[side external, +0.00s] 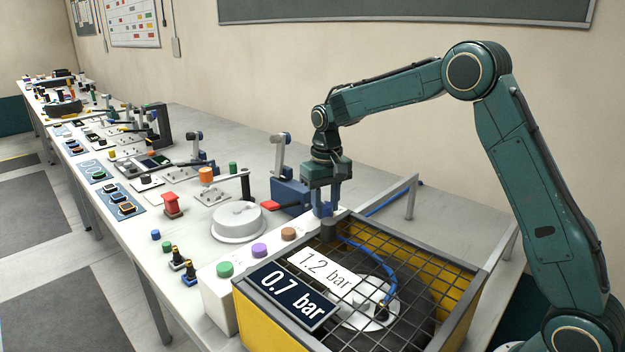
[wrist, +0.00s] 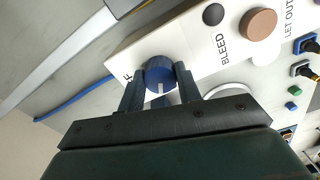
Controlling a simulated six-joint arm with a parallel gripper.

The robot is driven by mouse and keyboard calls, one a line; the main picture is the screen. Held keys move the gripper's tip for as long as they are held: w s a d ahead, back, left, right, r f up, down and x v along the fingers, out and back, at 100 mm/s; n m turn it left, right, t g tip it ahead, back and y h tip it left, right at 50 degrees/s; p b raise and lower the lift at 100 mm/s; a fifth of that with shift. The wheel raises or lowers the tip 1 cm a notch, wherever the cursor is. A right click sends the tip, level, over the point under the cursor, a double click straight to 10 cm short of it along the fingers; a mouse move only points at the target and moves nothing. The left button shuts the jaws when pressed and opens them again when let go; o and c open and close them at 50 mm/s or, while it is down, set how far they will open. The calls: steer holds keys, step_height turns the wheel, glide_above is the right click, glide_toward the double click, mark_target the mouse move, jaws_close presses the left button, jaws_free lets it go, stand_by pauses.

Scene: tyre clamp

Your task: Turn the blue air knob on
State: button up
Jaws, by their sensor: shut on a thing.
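The blue air knob (wrist: 160,74) sits on a white panel (wrist: 120,66), with a white line on its face pointing towards the bottom of the wrist view. My gripper (wrist: 161,80) has one finger on each side of the knob and is shut on it. In the side view my gripper (side external: 326,209) points down at the far end of the white control box (side external: 218,297). The knob cannot be made out between the fingers there. Only part of a letter by the knob shows, beside the left finger; the rest of that label is hidden.
A yellow mesh-topped cage (side external: 250,322) holds a tyre (side external: 415,300). Its signs read 0.7 bar (side external: 290,294) and 1.2 bar (side external: 325,270). A blue hose (side external: 385,262) enters it.

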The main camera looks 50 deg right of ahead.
mark_target(326, 205)
steer(key=n, duration=0.5)
steer(key=shift+r, duration=0.1)
steer(key=shift+n, duration=0.3)
steer(key=o, duration=1)
step_height(326, 205, up, 14)
stand_by(0.5)
steer(key=shift+s, duration=0.1)
